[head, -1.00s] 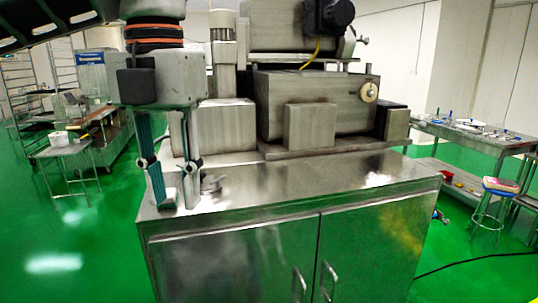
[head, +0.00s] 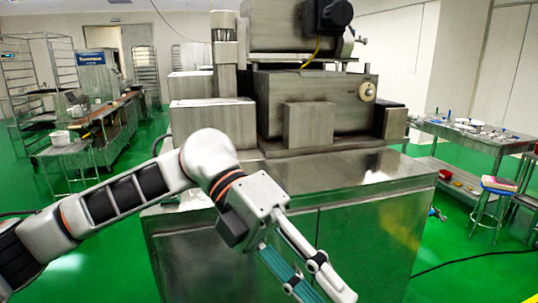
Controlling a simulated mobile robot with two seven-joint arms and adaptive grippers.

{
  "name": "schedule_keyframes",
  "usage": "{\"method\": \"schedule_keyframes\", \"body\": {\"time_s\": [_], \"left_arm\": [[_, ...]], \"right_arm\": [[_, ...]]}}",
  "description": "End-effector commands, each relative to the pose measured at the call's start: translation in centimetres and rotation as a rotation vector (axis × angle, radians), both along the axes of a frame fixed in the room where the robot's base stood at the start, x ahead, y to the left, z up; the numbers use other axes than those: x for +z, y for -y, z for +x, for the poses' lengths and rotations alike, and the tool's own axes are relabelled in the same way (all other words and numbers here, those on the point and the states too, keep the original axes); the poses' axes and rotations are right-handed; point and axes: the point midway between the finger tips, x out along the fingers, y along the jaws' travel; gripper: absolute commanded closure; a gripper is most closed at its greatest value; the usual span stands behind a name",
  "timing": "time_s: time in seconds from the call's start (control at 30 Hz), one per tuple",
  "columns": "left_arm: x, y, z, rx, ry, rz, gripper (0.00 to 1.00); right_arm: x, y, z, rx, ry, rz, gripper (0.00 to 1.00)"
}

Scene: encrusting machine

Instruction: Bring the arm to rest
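My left arm comes in from the left, and its gripper (head: 328,293) points down to the right in front of the machine's cabinet. Its two fingers, one teal on its near face and one light grey, stand apart with nothing between them, so it is open and empty. The fingertips reach close to the bottom edge of the picture. The encrusting machine (head: 320,95) stands on the steel cabinet behind the arm. My arm hides the cabinet top's left front part. My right gripper is not in view.
The bare cabinet top (head: 375,165) shows on the right. A steel table (head: 480,137) with small items and a stool (head: 490,200) stand at the right. A cluttered bench (head: 110,120) and wheeled racks (head: 20,75) stand at the left. Green floor lies clear between them.

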Motion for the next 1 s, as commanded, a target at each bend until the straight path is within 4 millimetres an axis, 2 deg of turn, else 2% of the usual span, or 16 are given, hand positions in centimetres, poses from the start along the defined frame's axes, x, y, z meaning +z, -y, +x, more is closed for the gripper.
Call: {"method": "schedule_keyframes", "body": {"time_s": [0.1,0.27,0.43,0.57,0.67,0.77,0.87,0.97,1.0], "left_arm": [[0.6,2.1,-0.8,0.028,-0.135,-0.185,0.72],[2.2,3.7,0.0,0.121,-0.314,-0.42,0.72],[3.1,3.8,2.9,0.284,-0.512,-0.637,0.72],[2.6,2.7,6.2,0.447,-0.663,-0.775,0.72],[1.1,1.3,9.2,0.594,-0.78,-0.859,0.72],[-1.4,-0.6,12.2,0.757,-0.894,-0.926,0.72],[-5.2,-3.0,14.9,0.936,-1.004,-0.967,0.72],[-9.9,-5.6,16.9,1.124,-1.112,-0.984,0.72],[-12.1,-6.8,17.4,1.203,-1.154,-0.983,0.72]], "right_arm": [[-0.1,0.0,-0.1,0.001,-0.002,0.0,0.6],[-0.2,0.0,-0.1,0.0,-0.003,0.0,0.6],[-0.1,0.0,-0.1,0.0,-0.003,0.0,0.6],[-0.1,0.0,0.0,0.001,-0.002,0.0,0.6],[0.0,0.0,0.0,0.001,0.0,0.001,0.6],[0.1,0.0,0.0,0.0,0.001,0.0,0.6],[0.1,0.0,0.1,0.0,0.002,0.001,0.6],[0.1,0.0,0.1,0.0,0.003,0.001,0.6],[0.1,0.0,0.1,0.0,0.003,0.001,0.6]]}}
